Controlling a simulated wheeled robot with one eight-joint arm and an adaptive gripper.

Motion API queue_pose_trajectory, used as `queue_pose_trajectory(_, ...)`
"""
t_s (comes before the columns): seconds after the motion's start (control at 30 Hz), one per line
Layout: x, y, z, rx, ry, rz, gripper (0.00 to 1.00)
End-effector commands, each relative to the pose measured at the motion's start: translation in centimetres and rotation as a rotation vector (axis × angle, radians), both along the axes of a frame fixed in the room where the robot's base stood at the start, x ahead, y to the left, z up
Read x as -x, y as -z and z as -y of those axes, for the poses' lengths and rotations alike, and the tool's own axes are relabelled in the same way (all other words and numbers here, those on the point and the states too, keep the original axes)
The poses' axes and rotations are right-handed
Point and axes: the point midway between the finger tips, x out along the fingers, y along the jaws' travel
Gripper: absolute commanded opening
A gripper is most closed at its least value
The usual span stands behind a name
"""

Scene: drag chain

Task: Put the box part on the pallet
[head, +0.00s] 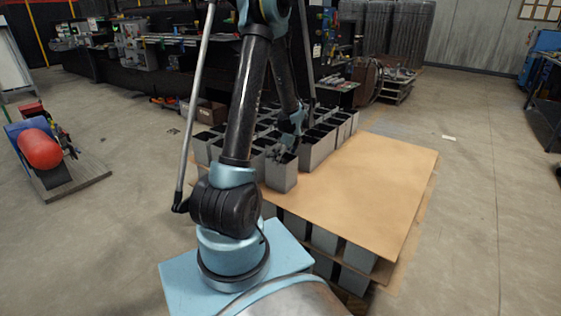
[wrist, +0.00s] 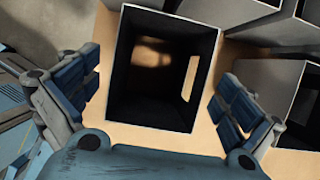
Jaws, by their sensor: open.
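The box part (head: 281,176) is a grey, open-topped box with a dark inside. It stands upright at the near left side of the tan sheet on top of the pallet stack (head: 385,180). In the wrist view the box part (wrist: 118,70) is seen from above, with a slot in its right wall and tan sheet around it. My gripper (head: 285,152) is low over the box. In the wrist view my gripper (wrist: 157,90) is open, with one finger on each side of the box and gaps between. The box's lower part is hidden in the wrist view.
Several similar grey boxes (head: 320,142) stand in rows just behind and left of this box. The right part of the sheet is bare. More boxes (head: 357,257) show in the layer below. A red and blue machine (head: 40,148) stands far left on the floor.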

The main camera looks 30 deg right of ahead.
Motion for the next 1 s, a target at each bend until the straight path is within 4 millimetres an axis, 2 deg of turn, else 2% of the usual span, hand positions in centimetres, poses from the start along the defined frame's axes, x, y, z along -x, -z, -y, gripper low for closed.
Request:
queue_pose_trajectory(0.5,2.7,-7.0,1.2,0.001,0.001,0.000,1.00)
queue_pose_trajectory(0.7,3.2,-8.5,1.4,0.001,0.000,0.000,1.00)
queue_pose_trajectory(0.87,3.4,-8.8,1.4,0.000,0.000,0.000,1.00)
queue_pose_trajectory(1.0,3.1,-9.4,0.2,0.015,-0.045,0.000,1.00)
